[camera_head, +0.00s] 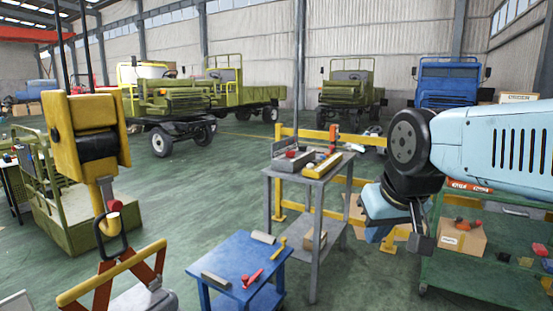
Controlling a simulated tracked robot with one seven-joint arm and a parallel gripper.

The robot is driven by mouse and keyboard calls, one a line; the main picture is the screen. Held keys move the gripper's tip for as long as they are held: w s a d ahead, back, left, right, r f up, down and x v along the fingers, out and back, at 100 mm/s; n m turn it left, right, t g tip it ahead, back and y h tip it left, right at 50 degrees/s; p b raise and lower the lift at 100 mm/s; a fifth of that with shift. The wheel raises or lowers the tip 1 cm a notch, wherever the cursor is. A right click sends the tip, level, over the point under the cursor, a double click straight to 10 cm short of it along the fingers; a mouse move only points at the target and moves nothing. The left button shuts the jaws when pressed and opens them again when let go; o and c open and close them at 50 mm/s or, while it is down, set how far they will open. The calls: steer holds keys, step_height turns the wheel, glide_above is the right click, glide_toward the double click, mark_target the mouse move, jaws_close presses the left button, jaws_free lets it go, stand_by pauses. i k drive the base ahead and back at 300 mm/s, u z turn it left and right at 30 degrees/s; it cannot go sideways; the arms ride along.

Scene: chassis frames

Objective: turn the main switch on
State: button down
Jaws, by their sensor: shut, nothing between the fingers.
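I cannot make out a main switch anywhere in the head view. My gripper (421,241) hangs at the end of my light blue and black arm on the right side. Its dark fingers are small in the picture and point down, shut with nothing held. It is in front of the green cart and apart from the grey table to its left in the picture.
A yellow hoist block (88,128) with a hook hangs at the left. A grey table (309,182) and a low blue table (238,262) carry tools. A green cart (470,270) stands at right. Open floor (215,200) lies left of the grey table; trucks stand behind.

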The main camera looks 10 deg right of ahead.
mark_target(289, 154)
steer(key=u, duration=0.15)
steer(key=k, duration=0.15)
steer(key=z, duration=0.35)
steer(key=i, duration=0.8)
steer(key=u, duration=0.1)
steer(key=k, duration=0.6)
steer(key=z, duration=0.3)
steer(key=i, duration=0.65)
steer(key=z, duration=0.7)
steer(key=i, duration=2.15)
steer(key=u, duration=0.65)
